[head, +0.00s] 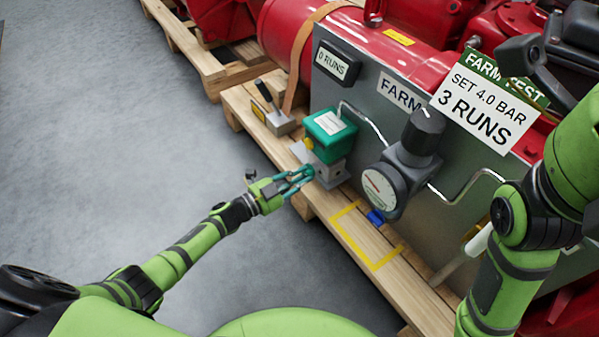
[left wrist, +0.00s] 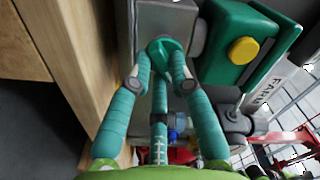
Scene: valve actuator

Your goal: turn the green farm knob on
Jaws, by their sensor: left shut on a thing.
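The green farm knob (left wrist: 168,52) is on the front of a grey metal block, below a green box with a yellow button (left wrist: 242,50). In the left wrist view my left gripper (left wrist: 163,75) has its teal fingers around the knob and is shut on it. In the head view the left gripper (head: 305,174) reaches in from the left to the grey valve block (head: 331,173) under the green box (head: 330,135).
A regulator with a round gauge (head: 379,189) stands right of the block, joined by thin pipes. A lever box (head: 279,122) is at its left. A yellow outline (head: 349,236) marks the wooden pallet (head: 322,208). A sign (head: 486,106) reads "SET 4.0 BAR 3 RUNS"; a display (head: 332,64) reads "0 RUNS". Left floor is clear.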

